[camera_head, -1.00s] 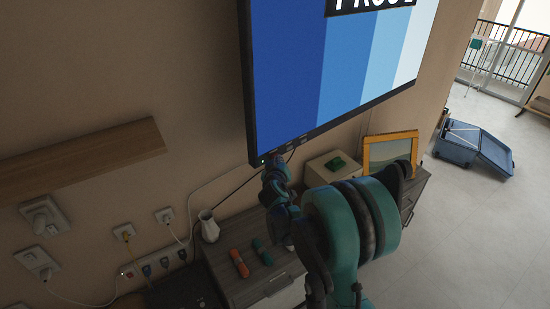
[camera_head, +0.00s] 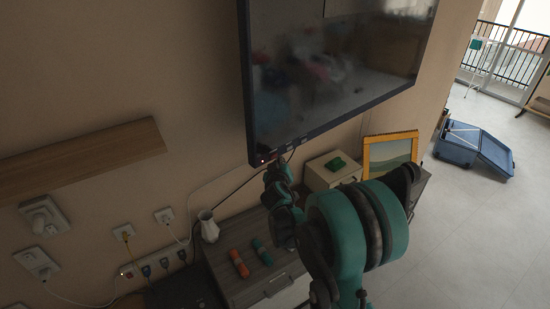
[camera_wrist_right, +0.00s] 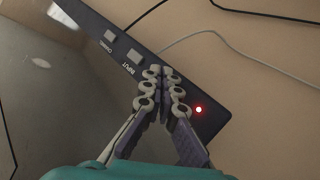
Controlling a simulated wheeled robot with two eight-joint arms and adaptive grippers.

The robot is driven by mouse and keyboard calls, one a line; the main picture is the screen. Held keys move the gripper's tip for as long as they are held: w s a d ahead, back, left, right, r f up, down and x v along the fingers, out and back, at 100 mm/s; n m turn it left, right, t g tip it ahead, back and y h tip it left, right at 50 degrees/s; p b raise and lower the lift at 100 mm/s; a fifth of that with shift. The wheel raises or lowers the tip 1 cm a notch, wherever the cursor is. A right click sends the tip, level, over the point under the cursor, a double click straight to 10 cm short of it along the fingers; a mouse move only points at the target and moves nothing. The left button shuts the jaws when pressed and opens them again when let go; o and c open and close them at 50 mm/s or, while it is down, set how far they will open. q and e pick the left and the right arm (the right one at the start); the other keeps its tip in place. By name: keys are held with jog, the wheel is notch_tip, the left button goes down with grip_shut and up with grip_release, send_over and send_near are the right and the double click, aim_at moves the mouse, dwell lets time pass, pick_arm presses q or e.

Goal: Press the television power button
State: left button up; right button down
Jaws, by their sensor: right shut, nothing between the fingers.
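The television (camera_head: 330,85) hangs on the wall with a dark, reflective screen. Its lower edge also shows in the right wrist view (camera_wrist_right: 95,28), with square buttons, one labelled INPUT (camera_wrist_right: 135,57), and a lit red light (camera_wrist_right: 199,110). My right gripper (camera_head: 272,168) is at the television's lower left corner. In the right wrist view, its shut, empty fingertips (camera_wrist_right: 163,72) lie over the edge strip between the INPUT button and the red light. The fingers hide that part, so I cannot see the power button or tell contact. My left gripper is not in view.
Below the television stands a grey cabinet (camera_head: 225,268) with a white vase (camera_head: 208,227), orange (camera_head: 239,264) and teal (camera_head: 262,252) rolled items, a box (camera_head: 325,177) and a framed picture (camera_head: 390,152). A wooden shelf (camera_head: 80,160) is at left. Cables hang behind the television.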

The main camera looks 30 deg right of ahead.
jog(key=s+d, duration=0.1)
jog(key=s, duration=0.5)
jog(key=shift+d, duration=0.15)
jog(key=shift+w, duration=0.1)
dwell(1.2)
